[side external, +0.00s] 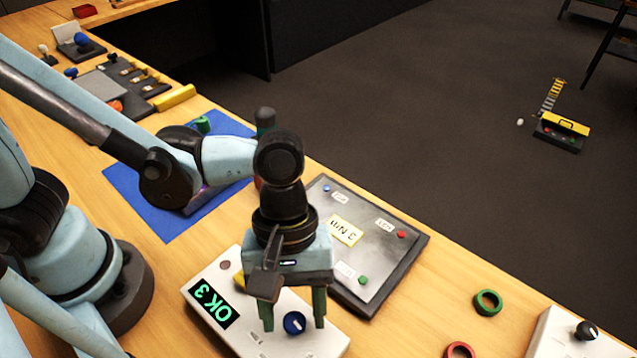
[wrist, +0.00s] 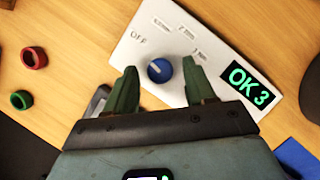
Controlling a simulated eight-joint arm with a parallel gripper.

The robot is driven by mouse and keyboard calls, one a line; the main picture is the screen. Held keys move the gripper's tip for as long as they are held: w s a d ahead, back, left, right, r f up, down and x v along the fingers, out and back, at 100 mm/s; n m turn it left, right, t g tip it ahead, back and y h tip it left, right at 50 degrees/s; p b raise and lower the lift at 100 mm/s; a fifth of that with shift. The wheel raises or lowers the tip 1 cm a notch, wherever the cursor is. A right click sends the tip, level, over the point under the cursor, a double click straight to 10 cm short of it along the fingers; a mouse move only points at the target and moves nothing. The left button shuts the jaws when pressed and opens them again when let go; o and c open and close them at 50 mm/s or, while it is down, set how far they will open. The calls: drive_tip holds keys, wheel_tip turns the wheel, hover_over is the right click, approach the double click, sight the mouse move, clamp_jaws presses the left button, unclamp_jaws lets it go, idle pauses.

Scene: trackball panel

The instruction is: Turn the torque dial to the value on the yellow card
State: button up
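The blue dial (side external: 294,323) sits on a white box (side external: 207,272) at the front; it also shows in the wrist view (wrist: 159,70). A pale pointer mark is on the dial, towards the upper left in the wrist view. Labels stand around it, one reading OFF. The box's green display (wrist: 249,82) reads "OK 3". The yellow card (side external: 345,231) lies on a dark-framed panel behind the box; its lettering appears upside down, perhaps 3 Nm. My gripper (side external: 293,320) points down over the box. Its green fingers are apart on either side of the dial, with gaps showing in the wrist view.
The dark-framed grey panel (side external: 395,264) carries small coloured buttons close behind my gripper. A green ring (side external: 488,302) and a red ring (side external: 460,350) lie on the wooden table to the right. Another white box with a black knob (side external: 586,330) stands at the right edge. A blue mat (side external: 150,205) lies at left.

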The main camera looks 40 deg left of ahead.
drive_tip(key=c, duration=0.9)
drive_tip(key=shift+c, duration=0.2)
drive_tip(key=shift+m, duration=0.3)
drive_tip(key=m, duration=0.2)
drive_tip(key=m+g+y, duration=0.1)
drive_tip(key=m, duration=0.1)
drive_tip(key=shift+w+d+y, duration=0.15)
drive_tip(key=shift+d+y, duration=0.05)
drive_tip(key=shift+y, duration=0.1)
drive_tip(key=m+y, duration=0.1)
drive_tip(key=m, duration=0.4)
drive_tip(key=shift+d+y, duration=0.15)
drive_tip(key=shift+y, duration=0.25)
drive_tip(key=m+y, duration=0.1)
drive_tip(key=m, duration=0.2)
drive_tip(key=shift+d+m, duration=0.15)
drive_tip(key=shift+m, duration=0.15)
drive_tip(key=m, duration=0.2)
drive_tip(key=m+y, duration=0.1)
drive_tip(key=shift+d+m+t+y, duration=0.1)
drive_tip(key=shift+m+t+y, duration=0.2)
drive_tip(key=shift+m+t, duration=0.1)
drive_tip(key=m, duration=0.2)
drive_tip(key=m+t+y, duration=0.1)
drive_tip(key=m, duration=0.1)
drive_tip(key=m+t, duration=0.1)
drive_tip(key=m, duration=0.1)
drive_tip(key=shift+s+d+m, duration=0.1)
drive_tip(key=shift+s+m, duration=0.2)
drive_tip(key=shift+m, duration=0.1)
